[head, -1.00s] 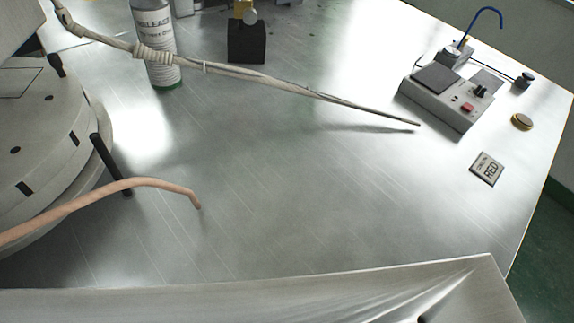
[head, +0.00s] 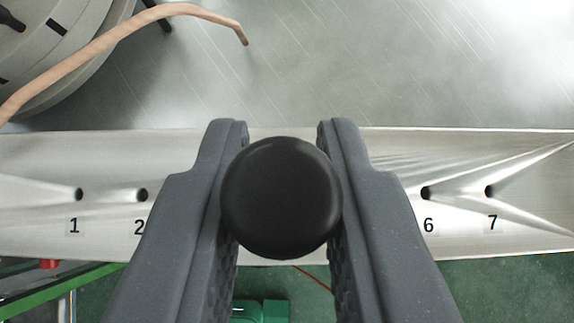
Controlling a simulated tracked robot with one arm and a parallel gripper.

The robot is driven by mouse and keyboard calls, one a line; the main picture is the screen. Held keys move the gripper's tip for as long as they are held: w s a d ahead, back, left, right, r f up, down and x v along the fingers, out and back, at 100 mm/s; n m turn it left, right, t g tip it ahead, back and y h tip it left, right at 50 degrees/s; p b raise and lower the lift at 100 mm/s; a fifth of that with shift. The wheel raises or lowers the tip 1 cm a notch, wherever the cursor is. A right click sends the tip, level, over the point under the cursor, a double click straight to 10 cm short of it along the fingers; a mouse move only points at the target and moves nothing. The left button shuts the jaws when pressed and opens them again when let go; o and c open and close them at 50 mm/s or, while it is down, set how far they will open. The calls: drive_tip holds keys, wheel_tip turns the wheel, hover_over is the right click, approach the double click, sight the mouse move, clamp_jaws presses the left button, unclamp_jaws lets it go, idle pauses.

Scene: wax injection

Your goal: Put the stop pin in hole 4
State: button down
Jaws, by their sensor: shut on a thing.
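My gripper (head: 283,150) is in the middle of the head view, its two dark grey fingers shut on the stop pin (head: 281,197). Only the round black knob of the pin shows; its shaft is hidden beneath. The gripper is above a pale metal strip (head: 390,150) with numbered holes. Hole 1 (head: 79,194) and hole 2 (head: 142,194) show to the left of the fingers. Hole 6 (head: 427,192) and hole 7 (head: 490,191) show to the right. Holes between 2 and 6, hole 4 among them, are hidden behind the gripper and knob. I cannot tell the pin's height above the strip.
A bare metal tabletop (head: 400,70) lies behind the strip. A grey round machine part (head: 70,65) and a tan hose (head: 120,28) are at the upper left. Below the strip are the green floor (head: 510,285) and a green frame bar (head: 70,298).

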sight(285, 203)
drive_tip(key=shift+f+b, duration=1.3)
drive_tip(key=shift+f, duration=1.6)
drive_tip(key=shift+s+b, duration=0.1)
drive_tip(key=shift+b, duration=0.6)
drive_tip(key=shift+f+b, duration=0.95)
drive_tip(key=shift+f, duration=0.6)
drive_tip(key=c, duration=1.2)
unclamp_jaws()
drive_tip(key=shift+c, duration=0.2)
drive_tip(key=b+v, duration=0.1)
drive_tip(key=v, duration=1.2)
drive_tip(key=shift+s+r, duration=0.2)
drive_tip(key=shift+s, duration=0.05)
